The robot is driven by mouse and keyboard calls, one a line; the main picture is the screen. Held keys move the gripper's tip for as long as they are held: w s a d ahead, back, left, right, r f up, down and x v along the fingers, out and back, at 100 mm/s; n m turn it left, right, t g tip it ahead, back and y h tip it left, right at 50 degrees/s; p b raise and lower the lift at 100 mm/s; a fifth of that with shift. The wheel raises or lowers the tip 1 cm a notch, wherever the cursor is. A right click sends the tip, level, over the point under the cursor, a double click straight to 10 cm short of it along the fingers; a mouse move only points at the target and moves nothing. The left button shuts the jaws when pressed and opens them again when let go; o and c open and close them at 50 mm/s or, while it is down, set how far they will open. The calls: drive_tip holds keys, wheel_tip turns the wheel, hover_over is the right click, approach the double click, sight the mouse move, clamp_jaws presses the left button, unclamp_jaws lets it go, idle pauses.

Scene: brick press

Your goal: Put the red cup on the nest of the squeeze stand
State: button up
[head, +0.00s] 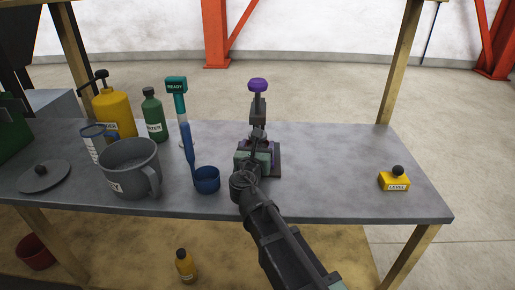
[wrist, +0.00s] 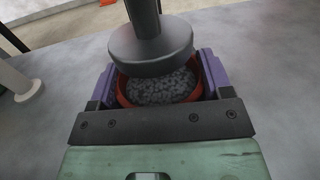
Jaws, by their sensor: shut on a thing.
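The red cup (wrist: 124,97) shows in the wrist view, filled with dark grey grains. My gripper (wrist: 160,82) is shut on it, with a purple finger on each side. The squeeze stand (head: 258,112) stands near the middle of the bench in the head view, with a purple knob on top. Its dark round press head (wrist: 150,48) hangs over the far part of the cup and hides that rim. In the head view my gripper (head: 262,146) is at the stand's base and hides the nest and the cup. I cannot tell whether the cup touches the nest.
A yellow block (head: 394,182) sits far right. The bench between is clear.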

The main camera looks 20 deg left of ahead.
drive_tip(key=shift+f, duration=0.15)
drive_tip(key=o, duration=1.2)
drive_tip(key=shift+s+r, duration=0.2)
drive_tip(key=s, duration=0.4)
drive_tip(key=s+d, duration=0.1)
drive_tip(key=s, duration=0.6)
drive_tip(key=shift+s+d, duration=0.15)
drive_tip(key=shift+s, duration=0.15)
